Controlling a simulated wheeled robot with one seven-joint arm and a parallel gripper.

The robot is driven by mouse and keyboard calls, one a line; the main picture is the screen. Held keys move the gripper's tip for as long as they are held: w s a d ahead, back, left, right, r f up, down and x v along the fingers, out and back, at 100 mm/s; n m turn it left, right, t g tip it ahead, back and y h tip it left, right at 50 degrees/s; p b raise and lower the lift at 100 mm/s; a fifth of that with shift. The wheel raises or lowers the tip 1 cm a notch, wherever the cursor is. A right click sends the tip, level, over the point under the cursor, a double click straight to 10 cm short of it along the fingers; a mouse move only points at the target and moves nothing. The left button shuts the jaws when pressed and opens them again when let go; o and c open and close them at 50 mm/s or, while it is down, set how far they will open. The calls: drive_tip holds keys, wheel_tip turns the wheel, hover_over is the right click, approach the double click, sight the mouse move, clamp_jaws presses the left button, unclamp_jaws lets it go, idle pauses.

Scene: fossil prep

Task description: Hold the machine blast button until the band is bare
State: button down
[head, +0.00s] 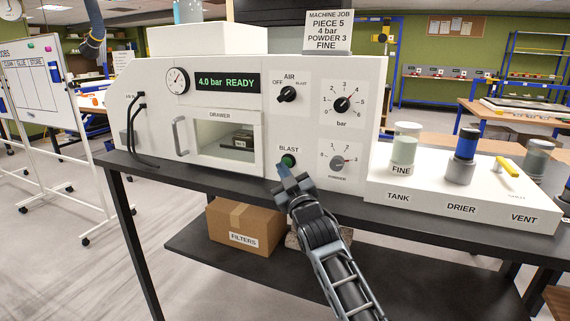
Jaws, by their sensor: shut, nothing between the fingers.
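The white blast machine (215,89) stands on a dark bench. Its green blast button (288,161) sits on the front panel under the word BLAST. My gripper (284,172) is shut and empty, with its tips just below and in front of the button. I cannot tell whether they touch it. The display (228,83) reads "4.0 bar READY". The drawer (227,138) has a window with a dark piece (243,139) behind it, too small to show any band clearly. The air knob (287,94), bar knob (342,105) and powder knob (337,163) are on the panel.
A job card (328,32) on top reads piece 5, 4 bar, powder 3, fine. At right, a white base (455,195) carries the tank (404,150), the drier (462,160) and a yellow vent lever (508,166). A filters box (245,226) sits on the lower shelf.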

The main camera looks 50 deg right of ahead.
drive_tip(key=shift+s+d+r, duration=0.1)
drive_tip(key=shift+d+r, duration=0.4)
drive_tip(key=shift+r, duration=0.15)
drive_tip(key=shift+w+a+r, duration=0.1)
drive_tip(key=shift+w+a, duration=0.2)
drive_tip(key=shift+a, duration=0.35)
idle(2.0)
drive_tip(key=shift+a, duration=0.1)
drive_tip(key=shift+s+a+b, duration=0.1)
drive_tip(key=shift+a+b, duration=0.25)
drive_tip(key=shift+b, duration=0.05)
drive_tip(key=shift+s+a+r, duration=0.15)
drive_tip(key=shift+s+a, duration=0.1)
drive_tip(key=shift+a, duration=0.1)
drive_tip(key=shift+s+d, duration=0.1)
drive_tip(key=shift+d, duration=0.1)
